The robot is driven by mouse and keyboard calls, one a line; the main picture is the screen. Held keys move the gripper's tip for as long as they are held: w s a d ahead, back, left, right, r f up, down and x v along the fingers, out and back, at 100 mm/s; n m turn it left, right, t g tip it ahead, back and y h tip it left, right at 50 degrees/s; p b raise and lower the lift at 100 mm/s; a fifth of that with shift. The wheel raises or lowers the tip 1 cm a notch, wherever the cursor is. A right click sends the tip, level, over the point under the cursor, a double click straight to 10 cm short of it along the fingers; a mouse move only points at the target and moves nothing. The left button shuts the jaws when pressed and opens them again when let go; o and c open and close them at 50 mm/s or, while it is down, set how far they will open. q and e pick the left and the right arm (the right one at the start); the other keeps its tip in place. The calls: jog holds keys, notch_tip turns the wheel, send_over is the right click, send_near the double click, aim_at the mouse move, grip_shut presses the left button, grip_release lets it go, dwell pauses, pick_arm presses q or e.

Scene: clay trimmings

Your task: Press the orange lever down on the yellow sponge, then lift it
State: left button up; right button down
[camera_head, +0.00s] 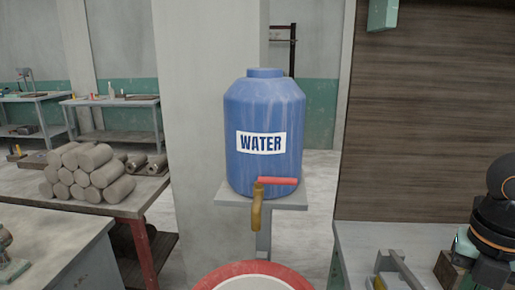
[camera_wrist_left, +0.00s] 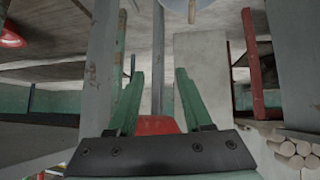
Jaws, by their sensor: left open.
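No yellow sponge shows in either view. The only lever I see is a red-orange tap handle (camera_head: 277,181) on a brass tap (camera_head: 257,207), and it lies roughly level, pointing right. The tap is at the base of a blue container marked WATER (camera_head: 265,115). My left gripper (camera_wrist_left: 160,85) shows only in the left wrist view. Its two green fingers are apart with nothing held between them. A red shape (camera_wrist_left: 157,125) shows between the fingers near their base; I cannot tell what it is. My right gripper is not in view.
The container stands on a small grey shelf (camera_head: 288,202) by a pillar (camera_head: 200,100). A red-rimmed basin (camera_head: 222,272) is below the tap. Stacked clay-coloured rolls (camera_head: 90,172) lie on the left table. A workbench (camera_head: 355,245) with dark equipment (camera_head: 493,225) stands at right.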

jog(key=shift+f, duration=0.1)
pick_arm(q)
jog(key=shift+d+f+b, duration=0.5)
jog(key=shift+f+b, duration=0.2)
jog(key=shift+b, duration=0.3)
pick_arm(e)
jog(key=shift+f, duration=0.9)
pick_arm(q)
jog(key=shift+w+r, duration=0.25)
jog(key=shift+r, duration=0.05)
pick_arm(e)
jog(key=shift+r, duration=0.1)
pick_arm(q)
jog(key=shift+a, duration=0.1)
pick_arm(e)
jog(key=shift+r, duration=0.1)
pick_arm(q)
jog(key=shift+r+p, duration=2)
jog(key=shift+p, duration=0.2)
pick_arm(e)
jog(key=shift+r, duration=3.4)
